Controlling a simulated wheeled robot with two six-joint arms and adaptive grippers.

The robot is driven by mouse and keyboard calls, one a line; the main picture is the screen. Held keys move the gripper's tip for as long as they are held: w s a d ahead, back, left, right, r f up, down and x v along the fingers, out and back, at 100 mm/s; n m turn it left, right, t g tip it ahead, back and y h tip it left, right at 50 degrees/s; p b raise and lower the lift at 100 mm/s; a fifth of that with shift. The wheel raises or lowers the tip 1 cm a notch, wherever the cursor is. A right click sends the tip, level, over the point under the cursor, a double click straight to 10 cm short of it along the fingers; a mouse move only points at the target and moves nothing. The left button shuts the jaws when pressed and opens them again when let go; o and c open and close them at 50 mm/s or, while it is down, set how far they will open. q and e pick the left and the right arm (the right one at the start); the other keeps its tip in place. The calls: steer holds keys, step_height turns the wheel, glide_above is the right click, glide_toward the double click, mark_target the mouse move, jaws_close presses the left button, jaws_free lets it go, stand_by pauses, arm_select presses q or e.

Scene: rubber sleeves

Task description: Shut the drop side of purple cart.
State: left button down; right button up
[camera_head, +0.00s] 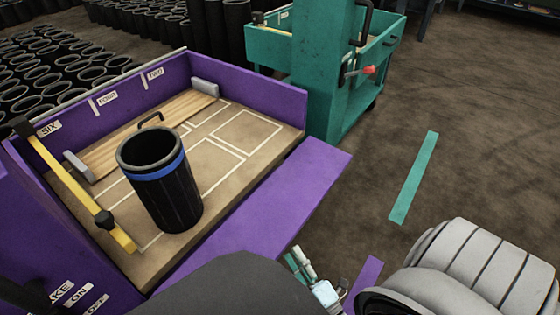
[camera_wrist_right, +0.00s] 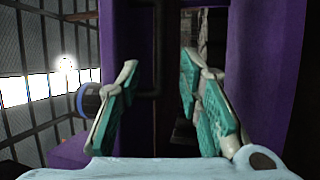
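The purple cart (camera_head: 75,117) stands at the left in the head view. Its drop side (camera_head: 262,213) is a flat purple panel hanging outward and down along the cart's near right edge. My right gripper (camera_head: 301,265) is just beyond the panel's outer edge, low in the head view; my dark arm link hides part of the panel. In the right wrist view the right gripper (camera_wrist_right: 160,85) is open, its teal pads apart, with nothing held between them. Purple surfaces (camera_wrist_right: 255,60) show behind the fingers; I cannot tell which part they are. My left gripper is not in view.
A black sleeve (camera_head: 163,190) with a blue band stands on the cart's deck (camera_head: 265,135), near a yellow bar (camera_head: 75,185). A teal cart (camera_head: 325,85) stands behind. Many black sleeves (camera_head: 45,70) fill the back left. Open floor (camera_head: 470,130) lies right, with a teal strip (camera_head: 413,178).

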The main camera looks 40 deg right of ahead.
mark_target(283, 235)
steer(key=x, duration=0.7)
steer(key=shift+w+r, duration=0.1)
steer(key=shift+w, duration=0.3)
jaws_close()
